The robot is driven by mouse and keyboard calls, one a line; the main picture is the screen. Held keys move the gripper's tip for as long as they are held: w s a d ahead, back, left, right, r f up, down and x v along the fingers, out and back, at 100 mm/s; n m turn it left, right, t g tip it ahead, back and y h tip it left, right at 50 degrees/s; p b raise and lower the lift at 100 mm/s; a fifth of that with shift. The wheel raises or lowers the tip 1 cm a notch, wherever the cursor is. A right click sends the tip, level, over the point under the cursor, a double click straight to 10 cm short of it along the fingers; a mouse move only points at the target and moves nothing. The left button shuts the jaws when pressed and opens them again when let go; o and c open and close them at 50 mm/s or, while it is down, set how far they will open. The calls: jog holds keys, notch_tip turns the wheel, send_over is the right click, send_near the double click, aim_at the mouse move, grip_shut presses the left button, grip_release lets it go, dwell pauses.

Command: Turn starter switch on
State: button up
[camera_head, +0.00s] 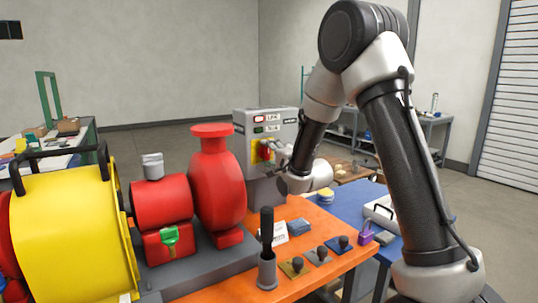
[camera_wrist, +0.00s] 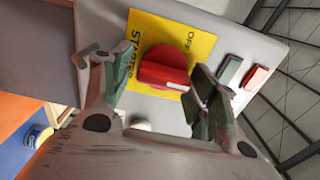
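The starter switch is a red knob (camera_wrist: 163,67) on a yellow plate (camera_wrist: 198,44) marked "OFF" and "STARTER" in the wrist view. The plate is on a grey box (camera_head: 243,121) at the back of the orange bench. My gripper (camera_wrist: 163,84) is open, with one finger on each side of the knob in the wrist view. Gaps show between the fingers and the knob, and I see no firm contact. In the head view my gripper (camera_head: 278,158) is at the box front and partly covers the yellow plate (camera_head: 255,146).
A red indicator (camera_head: 259,118) and a dark green one (camera_head: 258,129) are above the switch. A red pump (camera_head: 217,185) stands left of the box.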

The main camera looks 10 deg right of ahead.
dwell(0.3)
jog(key=v, duration=0.7)
jog(key=shift+s, duration=0.25)
jog(key=shift+r, duration=0.1)
